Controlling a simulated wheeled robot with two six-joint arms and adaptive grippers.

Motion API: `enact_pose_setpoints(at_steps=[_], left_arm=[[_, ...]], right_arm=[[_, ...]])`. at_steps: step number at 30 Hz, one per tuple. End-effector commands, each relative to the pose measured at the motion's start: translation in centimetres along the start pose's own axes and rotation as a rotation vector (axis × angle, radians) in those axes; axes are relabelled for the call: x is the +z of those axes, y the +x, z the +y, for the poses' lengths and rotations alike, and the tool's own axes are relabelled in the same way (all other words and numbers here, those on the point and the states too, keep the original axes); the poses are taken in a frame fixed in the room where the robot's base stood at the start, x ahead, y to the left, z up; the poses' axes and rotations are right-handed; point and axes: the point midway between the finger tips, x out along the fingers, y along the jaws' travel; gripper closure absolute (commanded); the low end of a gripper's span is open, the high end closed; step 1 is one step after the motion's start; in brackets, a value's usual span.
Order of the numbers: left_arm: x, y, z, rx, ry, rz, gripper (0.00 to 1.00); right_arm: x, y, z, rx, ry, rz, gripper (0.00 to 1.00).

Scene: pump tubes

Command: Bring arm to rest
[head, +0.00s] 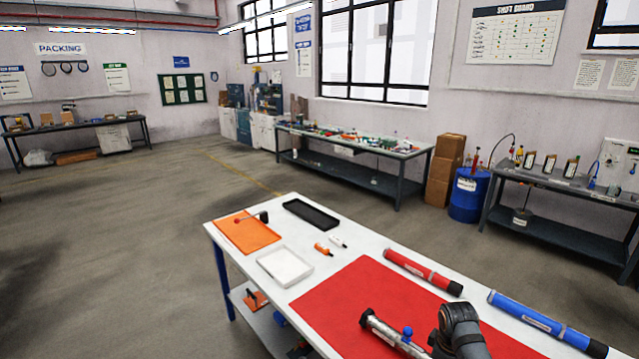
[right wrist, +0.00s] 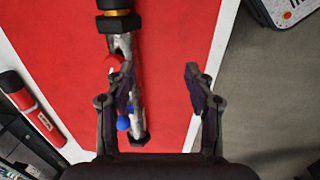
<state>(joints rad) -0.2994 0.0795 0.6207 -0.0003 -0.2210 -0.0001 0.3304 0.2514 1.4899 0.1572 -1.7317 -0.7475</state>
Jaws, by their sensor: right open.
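A metal pump tube (head: 392,335) with a blue knob lies on the red mat (head: 335,300) at the front of the white table. In the right wrist view the tube (right wrist: 138,75) runs lengthwise, with a red knob, a blue knob and a dark, yellow-banded end. My right gripper (right wrist: 158,84) is open and empty over the mat. Its left finger overlaps the tube in the picture; I cannot tell whether they touch. My left gripper is not in view.
A red tube (head: 424,272) and a blue tube (head: 540,322) lie along the table's far edge. A white tray (head: 285,266), an orange mat (head: 247,234), a black tray (head: 311,215) and small orange and white items sit farther left. Open floor lies left of the table.

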Motion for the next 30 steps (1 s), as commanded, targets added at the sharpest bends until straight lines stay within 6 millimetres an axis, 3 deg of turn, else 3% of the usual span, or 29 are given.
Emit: enact_pose_setpoints(at_steps=[1, 3, 6, 12, 24, 30], left_arm=[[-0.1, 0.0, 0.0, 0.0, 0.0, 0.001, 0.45], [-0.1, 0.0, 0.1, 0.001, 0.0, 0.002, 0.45], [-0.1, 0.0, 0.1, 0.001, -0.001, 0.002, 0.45], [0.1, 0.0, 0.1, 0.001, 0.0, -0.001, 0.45], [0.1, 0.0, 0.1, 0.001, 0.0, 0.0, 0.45], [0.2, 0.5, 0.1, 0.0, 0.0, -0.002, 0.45]], right_arm=[[1.2, 0.9, -3.0, 0.017, 0.05, 0.012, 0.46], [2.7, 1.2, -6.4, 0.043, 0.138, 0.039, 0.46], [4.4, 0.7, -9.9, 0.063, 0.243, 0.077, 0.46], [7.1, -1.2, -14.8, 0.078, 0.406, 0.14, 0.46], [11.0, -5.7, -20.0, 0.078, 0.644, 0.224, 0.46], [10.4, 0.2, -19.4, 0.072, 0.643, 0.201, 0.46]])
